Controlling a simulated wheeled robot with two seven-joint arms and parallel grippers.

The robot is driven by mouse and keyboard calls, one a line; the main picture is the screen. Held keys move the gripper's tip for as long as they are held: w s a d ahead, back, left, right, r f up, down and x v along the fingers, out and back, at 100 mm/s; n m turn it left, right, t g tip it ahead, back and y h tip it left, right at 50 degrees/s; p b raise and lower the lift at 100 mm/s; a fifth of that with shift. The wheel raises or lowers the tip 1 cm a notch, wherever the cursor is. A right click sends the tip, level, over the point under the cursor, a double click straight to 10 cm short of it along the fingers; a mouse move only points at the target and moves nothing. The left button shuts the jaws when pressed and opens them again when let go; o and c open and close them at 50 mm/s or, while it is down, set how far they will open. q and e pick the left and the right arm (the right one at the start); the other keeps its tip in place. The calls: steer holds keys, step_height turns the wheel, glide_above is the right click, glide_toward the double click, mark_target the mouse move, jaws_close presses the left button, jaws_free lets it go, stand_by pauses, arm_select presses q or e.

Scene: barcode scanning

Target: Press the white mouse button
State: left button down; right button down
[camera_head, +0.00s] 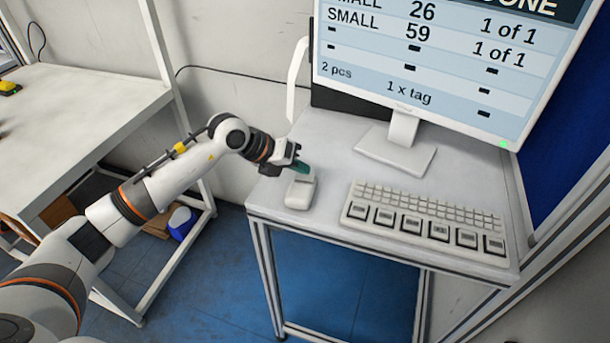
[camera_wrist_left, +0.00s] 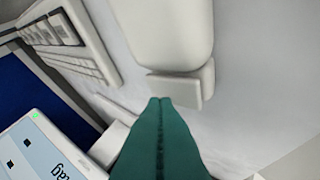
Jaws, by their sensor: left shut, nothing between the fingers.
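The white mouse (camera_head: 299,193) lies on the small grey table, near its left edge and left of the keyboard. My left gripper (camera_head: 302,168) is at the far end of the mouse, with its green fingers shut and empty. In the left wrist view the mouse body (camera_wrist_left: 165,30) is at the top, with its button end (camera_wrist_left: 175,88) facing the fingers. The shut green fingertips (camera_wrist_left: 160,101) appear right beside that button end. I cannot tell whether they touch it. My right gripper is in neither view.
A white keyboard (camera_head: 425,216) lies right of the mouse. A monitor (camera_head: 440,55) on a white stand (camera_head: 397,150) stands behind, showing a table of text. A larger workbench (camera_head: 75,120) stands at the left. Bare tabletop lies between the mouse and the monitor stand.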

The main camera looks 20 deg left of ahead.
mark_target(299, 177)
arm_select(q)
steer(key=shift+f+b, duration=0.35)
steer(key=shift+f, duration=0.1)
stand_by(0.4)
steer(key=shift+r, duration=0.1)
steer(key=shift+r+p, duration=0.5)
steer(key=shift+r, duration=0.3)
steer(key=shift+r+p, duration=1.6)
steer(key=shift+r, duration=0.9)
